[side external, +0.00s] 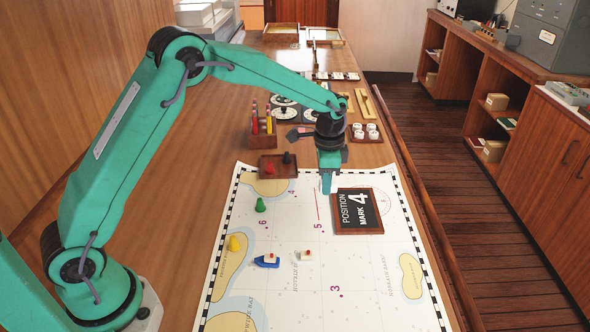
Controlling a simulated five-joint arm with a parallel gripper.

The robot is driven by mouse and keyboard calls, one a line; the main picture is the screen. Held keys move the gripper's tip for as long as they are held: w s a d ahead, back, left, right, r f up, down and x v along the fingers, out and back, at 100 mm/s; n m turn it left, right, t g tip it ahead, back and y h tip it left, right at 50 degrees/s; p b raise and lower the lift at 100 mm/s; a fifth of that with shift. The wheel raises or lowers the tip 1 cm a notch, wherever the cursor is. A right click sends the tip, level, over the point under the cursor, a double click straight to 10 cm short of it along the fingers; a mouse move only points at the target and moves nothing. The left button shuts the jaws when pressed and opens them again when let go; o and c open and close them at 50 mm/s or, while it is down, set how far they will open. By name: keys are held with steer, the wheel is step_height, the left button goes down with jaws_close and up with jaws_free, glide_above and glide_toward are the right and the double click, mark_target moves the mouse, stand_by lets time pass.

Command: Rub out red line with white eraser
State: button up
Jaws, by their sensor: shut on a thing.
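A short red line (316,206) is on the white chart (310,285), just above the number 5. My gripper (326,186) points down over the upper part of the chart, close to the upper end of the red line and left of the "Position Mark 4" board. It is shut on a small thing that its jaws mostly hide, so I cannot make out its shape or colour. I see no white eraser clearly. A small white boat-like piece with a red spot (303,255) lies lower on the chart, apart from my gripper.
The dark "Position Mark 4" board (357,210) lies just right of my gripper. A blue boat (267,261), a green pawn (261,205) and a yellow pawn (233,243) stand on the chart's left. A brown tray (270,174) and pencil holder (262,127) are behind.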

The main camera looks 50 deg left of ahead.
mark_target(317, 220)
steer(key=shift+s+d+f, duration=0.2)
steer(key=shift+s+f, duration=0.15)
steer(key=shift+s, duration=0.3)
steer(key=shift+s+d+f, duration=0.2)
steer(key=shift+s+f, duration=0.15)
steer(key=shift+s, duration=0.3)
steer(key=shift+s+d+f, duration=0.2)
steer(key=shift+s+f, duration=0.15)
steer(key=shift+s, duration=0.3)
steer(key=shift+f, duration=0.1)
steer(key=shift+f, duration=1.9)
steer(key=shift+w+a+f, duration=0.15)
steer(key=shift+w+a, duration=0.05)
steer(key=shift+a, duration=0.05)
steer(key=shift+w+a, duration=1.4)
steer(key=shift+a, duration=0.2)
steer(key=shift+w+a, duration=1.35)
steer(key=shift+a, duration=0.25)
steer(key=shift+w+a, duration=1.4)
steer(key=shift+a, duration=0.2)
steer(key=shift+s+d, duration=1.45)
steer(key=shift+d, duration=0.25)
steer(key=shift+s+d, duration=1.45)
steer(key=shift+d, duration=0.2)
steer(key=shift+s+d, duration=1.45)
steer(key=shift+d, duration=0.25)
steer(key=shift+f, duration=0.4)
